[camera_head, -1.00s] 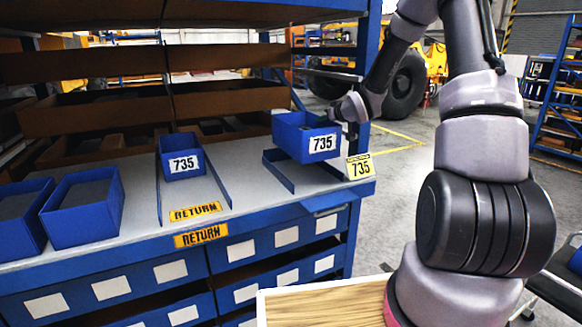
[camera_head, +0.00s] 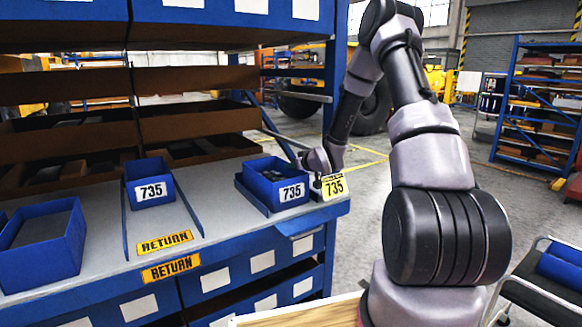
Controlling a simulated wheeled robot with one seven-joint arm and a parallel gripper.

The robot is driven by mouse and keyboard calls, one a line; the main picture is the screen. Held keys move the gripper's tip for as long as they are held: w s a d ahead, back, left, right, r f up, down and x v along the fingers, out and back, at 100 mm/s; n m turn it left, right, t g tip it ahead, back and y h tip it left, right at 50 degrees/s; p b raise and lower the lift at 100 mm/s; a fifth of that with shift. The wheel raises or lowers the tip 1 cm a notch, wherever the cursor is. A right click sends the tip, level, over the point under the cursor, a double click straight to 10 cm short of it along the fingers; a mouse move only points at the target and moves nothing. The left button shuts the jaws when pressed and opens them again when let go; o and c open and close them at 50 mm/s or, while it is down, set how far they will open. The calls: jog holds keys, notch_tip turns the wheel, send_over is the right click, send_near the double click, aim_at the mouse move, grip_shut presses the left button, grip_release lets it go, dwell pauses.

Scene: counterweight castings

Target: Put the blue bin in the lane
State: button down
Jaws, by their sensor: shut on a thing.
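The blue bin (camera_head: 262,182) with a white 735 label is low at the right-hand lane, whose left blue rail (camera_head: 251,198) shows beside it. A yellow 735 tag (camera_head: 334,186) marks the lane's front right corner. The bin looks about upright; whether its base touches the counter cannot be told. My gripper (camera_head: 304,166) is shut on the bin's right side; its fingertips are partly hidden. A second blue bin labelled 735 (camera_head: 151,190) stands in the RETURN lane (camera_head: 165,242).
A larger blue bin (camera_head: 43,244) stands at the counter's left end. Brown shelf trays (camera_head: 196,122) lie behind the lanes. A blue post (camera_head: 329,90) rises close to my gripper. Bare counter (camera_head: 215,200) lies between the two lanes.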

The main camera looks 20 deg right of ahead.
jog(key=c, duration=1)
grip_release()
jog(key=shift+c, duration=0.2)
